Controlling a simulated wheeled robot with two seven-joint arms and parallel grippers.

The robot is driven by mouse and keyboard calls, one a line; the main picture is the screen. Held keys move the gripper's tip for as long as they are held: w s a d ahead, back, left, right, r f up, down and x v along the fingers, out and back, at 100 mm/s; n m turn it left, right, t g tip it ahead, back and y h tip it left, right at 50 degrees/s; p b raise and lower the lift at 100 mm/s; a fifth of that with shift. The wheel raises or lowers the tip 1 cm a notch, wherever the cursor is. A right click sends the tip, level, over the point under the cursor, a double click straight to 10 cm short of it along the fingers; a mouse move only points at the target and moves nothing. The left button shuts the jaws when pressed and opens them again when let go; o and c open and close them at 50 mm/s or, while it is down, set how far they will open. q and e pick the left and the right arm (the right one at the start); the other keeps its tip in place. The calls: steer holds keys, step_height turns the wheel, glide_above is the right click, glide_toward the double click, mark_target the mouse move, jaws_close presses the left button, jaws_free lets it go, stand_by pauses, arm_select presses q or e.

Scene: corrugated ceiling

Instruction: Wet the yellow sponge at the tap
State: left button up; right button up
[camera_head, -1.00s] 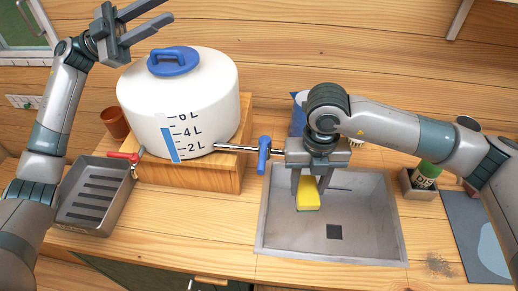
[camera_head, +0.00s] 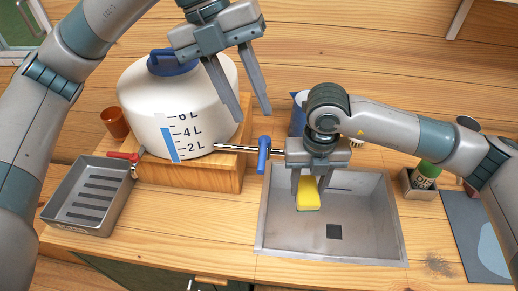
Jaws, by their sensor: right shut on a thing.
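The yellow sponge (camera_head: 308,194) hangs over the grey sink (camera_head: 375,235). My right gripper (camera_head: 309,188) is shut on it. The white water tank (camera_head: 150,108) with litre marks stands on a wooden block at the back left. A second tap with a red handle (camera_head: 123,156) is on the tank's left side. My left gripper (camera_head: 248,113) is open and empty, its fingers pointing down in front of the tank's right side, above the blue handle.
A grey slotted tray (camera_head: 72,222) sits at the left, with a brown cup (camera_head: 115,122) behind it. A small box with a green-topped bottle (camera_head: 425,175) and a dark mat (camera_head: 475,235) lie right of the sink. The counter between tray and sink is clear.

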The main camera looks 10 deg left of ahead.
mark_target(261, 159)
arm_select(q)
steer(key=shift+a+f+t+y, duration=0.25)
steer(key=shift+t+y, duration=0.55)
steer(key=shift+y, duration=0.2)
steer(key=f, duration=0.4)
steer(key=d+f, duration=0.1)
steer(key=f, duration=0.2)
steer(key=d+f, duration=0.1)
steer(key=f, duration=0.3)
steer(key=shift+s+d+f, duration=0.1)
steer(key=shift+d+f, duration=0.1)
steer(key=shift+f, duration=0.15)
jaws_close()
